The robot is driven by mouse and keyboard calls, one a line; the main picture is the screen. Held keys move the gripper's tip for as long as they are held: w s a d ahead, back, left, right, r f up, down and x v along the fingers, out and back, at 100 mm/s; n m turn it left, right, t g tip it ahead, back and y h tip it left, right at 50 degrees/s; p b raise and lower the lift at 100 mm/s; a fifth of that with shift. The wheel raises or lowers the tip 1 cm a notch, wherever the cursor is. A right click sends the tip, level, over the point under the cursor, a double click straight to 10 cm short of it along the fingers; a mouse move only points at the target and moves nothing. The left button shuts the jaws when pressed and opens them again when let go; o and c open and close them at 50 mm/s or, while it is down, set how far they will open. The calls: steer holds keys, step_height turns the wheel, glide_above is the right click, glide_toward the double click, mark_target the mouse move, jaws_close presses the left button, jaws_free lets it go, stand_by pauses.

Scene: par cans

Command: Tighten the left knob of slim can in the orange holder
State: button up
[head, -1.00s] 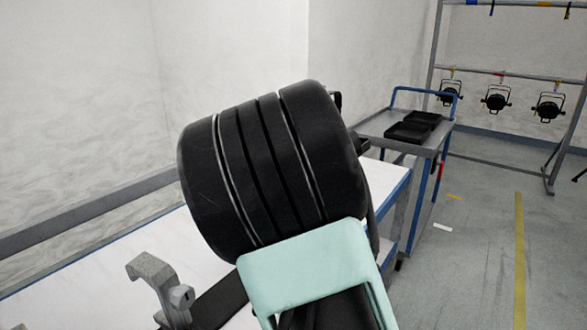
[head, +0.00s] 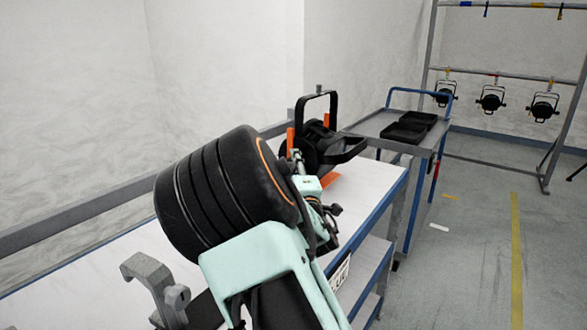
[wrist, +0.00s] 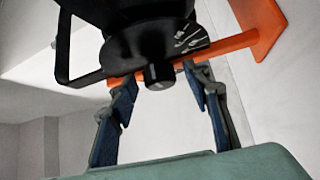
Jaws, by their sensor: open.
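The slim can (head: 306,150) is black and stands in the orange holder (head: 291,141) on the white bench, its black yoke loop raised. In the wrist view the dark can body (wrist: 145,40) fills the top, with a disc bearing white marks. A short black knob (wrist: 158,76) juts from this side of the can. An orange bar of the holder (wrist: 225,47) runs behind it. My gripper (wrist: 161,80) is open, its blue-padded fingers on either side of the knob, with gaps visible. In the head view my arm partly hides the holder and the fingers are hard to make out.
A grey hook clamp (head: 157,283) is at the bench's front left. A trolley (head: 372,128) with black trays (head: 408,127) stands beyond the bench. More cans (head: 491,98) hang from a rack at the back right.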

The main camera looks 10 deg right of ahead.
steer(key=shift+w, duration=0.1)
steer(key=shift+c, duration=0.4)
steer(key=c, duration=1.1)
steer(key=shift+o, duration=0.2)
steer(key=shift+f+b, duration=0.25)
steer(key=shift+b, duration=0.45)
steer(key=m+t+b, duration=0.1)
steer(key=b, duration=0.2)
steer(key=shift+f, duration=0.15)
steer(key=m+b, duration=0.1)
steer(key=b, duration=0.2)
steer(key=shift+t+h, duration=0.4)
steer(key=shift+r+m, duration=0.25)
steer(key=shift+m, duration=0.05)
steer(key=o, duration=1.1)
steer(key=shift+o, duration=0.2)
